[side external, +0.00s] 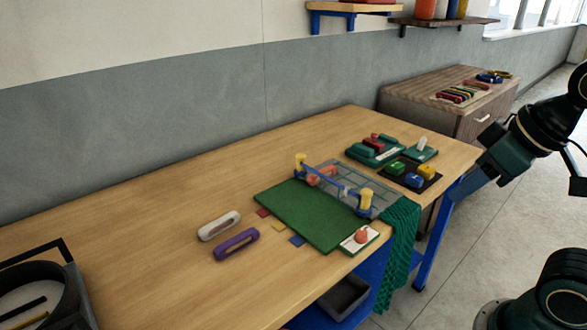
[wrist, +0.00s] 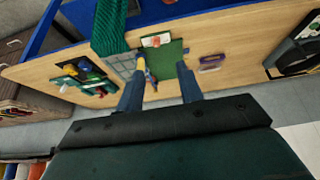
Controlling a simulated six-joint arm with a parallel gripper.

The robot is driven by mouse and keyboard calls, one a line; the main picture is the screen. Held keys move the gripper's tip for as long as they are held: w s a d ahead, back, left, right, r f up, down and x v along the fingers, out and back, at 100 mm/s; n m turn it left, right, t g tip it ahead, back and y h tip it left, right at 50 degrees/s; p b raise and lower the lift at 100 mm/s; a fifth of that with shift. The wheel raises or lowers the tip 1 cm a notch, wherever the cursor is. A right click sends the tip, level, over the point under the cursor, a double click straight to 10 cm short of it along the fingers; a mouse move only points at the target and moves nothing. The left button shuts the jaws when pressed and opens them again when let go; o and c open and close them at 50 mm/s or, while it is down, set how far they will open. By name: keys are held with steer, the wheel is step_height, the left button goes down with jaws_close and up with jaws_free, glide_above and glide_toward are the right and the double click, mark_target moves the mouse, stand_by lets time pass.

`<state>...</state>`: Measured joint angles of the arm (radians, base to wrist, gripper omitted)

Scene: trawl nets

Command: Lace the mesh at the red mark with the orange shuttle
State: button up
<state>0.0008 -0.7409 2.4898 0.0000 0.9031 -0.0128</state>
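An orange piece (side external: 322,176), apparently the orange shuttle, lies by the grey mesh (side external: 378,196) behind a blue bar between two yellow posts. I cannot pick out a red mark on the mesh itself; a small red tag (side external: 263,212) lies at the green mat's left edge. The mesh also shows in the wrist view (wrist: 122,64), partly behind a finger. My gripper (wrist: 162,72) has its two blue fingers spread and empty.
A white shuttle (side external: 219,226) and a purple shuttle (side external: 237,243) lie left of the green mat (side external: 320,230). A white card with a red-orange knob (side external: 361,238) is in front. Green netting (side external: 399,245) hangs over the table edge. Trays with coloured blocks (side external: 411,175) stand behind right.

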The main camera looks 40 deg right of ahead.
steer(key=shift+o, duration=0.3)
steer(key=w+r+n, duration=0.2)
steer(key=w+r, duration=0.1)
steer(key=w, duration=0.2)
steer(key=w+d+r+n+g, duration=0.1)
steer(key=w+r+n, duration=0.1)
steer(key=w, duration=0.4)
steer(key=shift+w+d+r, duration=0.2)
steer(key=shift+d+r, duration=0.05)
steer(key=shift+r, duration=0.5)
steer(key=w+d+n+g, duration=0.25)
steer(key=w+n, duration=0.25)
steer(key=w, duration=0.9)
steer(key=w+d+f+n+g, duration=0.1)
steer(key=w+d+f+n, duration=0.3)
steer(key=w+f, duration=0.4)
steer(key=w+d+f+n+g, duration=0.1)
steer(key=w+d+f+n, duration=0.3)
steer(key=w+f, duration=0.3)
steer(key=w+d, duration=0.1)
steer(key=w, duration=0.2)
steer(key=shift+w+f+n, duration=0.25)
steer(key=shift+f+n, duration=0.15)
steer(key=shift+f, duration=0.15)
steer(key=shift+f, duration=6.75)
steer(key=shift+d, duration=0.1)
jaws_close()
